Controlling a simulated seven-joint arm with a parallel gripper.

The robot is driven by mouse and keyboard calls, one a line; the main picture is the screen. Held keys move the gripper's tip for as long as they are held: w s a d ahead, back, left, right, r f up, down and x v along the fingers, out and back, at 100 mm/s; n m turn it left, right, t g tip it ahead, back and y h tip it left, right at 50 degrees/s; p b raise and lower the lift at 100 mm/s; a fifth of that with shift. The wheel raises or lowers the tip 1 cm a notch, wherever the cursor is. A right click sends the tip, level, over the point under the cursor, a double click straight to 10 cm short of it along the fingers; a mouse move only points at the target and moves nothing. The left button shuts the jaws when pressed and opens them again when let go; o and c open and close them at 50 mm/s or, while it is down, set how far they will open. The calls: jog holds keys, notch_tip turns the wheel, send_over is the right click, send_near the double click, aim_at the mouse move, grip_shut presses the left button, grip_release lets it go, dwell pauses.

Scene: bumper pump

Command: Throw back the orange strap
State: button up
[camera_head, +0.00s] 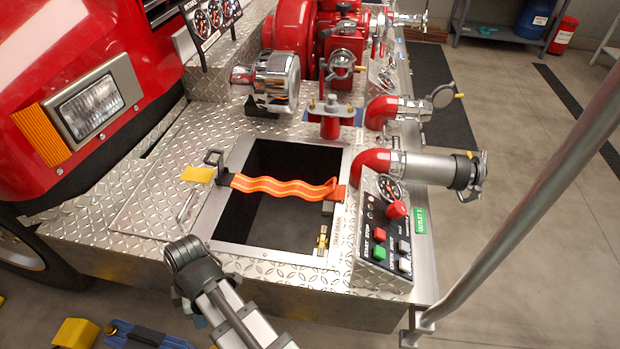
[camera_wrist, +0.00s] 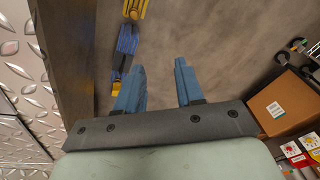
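The orange strap (camera_head: 280,188) has yellow stripes and lies wavy across the upper part of an open, dark rectangular well (camera_head: 222,225) in the diamond-plate deck. Its left end is by a dark metal buckle or loop at the well's left rim. Its right end reaches the right rim, where it bunches up. My gripper (camera_wrist: 158,88) shows in the wrist view with two blue fingers apart and nothing between them. It points down at the floor beside the deck, away from the strap. The strap is not in the wrist view. In the head view my arm shows at the bottom; the fingertips cannot be made out.
A control panel (camera_head: 384,240) with buttons and a red pipe outlet (camera_head: 430,168) stand right of the well. A metal handrail (camera_head: 540,200) slants up at right. A yellow tag (camera_head: 198,174) lies left of the strap.

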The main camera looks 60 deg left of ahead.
jog(key=w+a+r+m, duration=0.5)
jog(key=w+a, duration=0.1)
jog(key=w, duration=0.1)
notch_tip(320, 180, up, 14)
jog(key=m+y, duration=0.2)
jog(key=m, duration=1.7)
send_over(335, 183)
jog(key=w+d, duration=0.2)
jog(key=shift+t, duration=0.3)
jog(key=f, duration=0.4)
jog(key=s+a+f, duration=0.1)
jog(key=f, duration=0.8)
jog(key=shift+s+a+f, duration=0.35)
jog(key=shift+s+f, duration=0.05)
grip_shut()
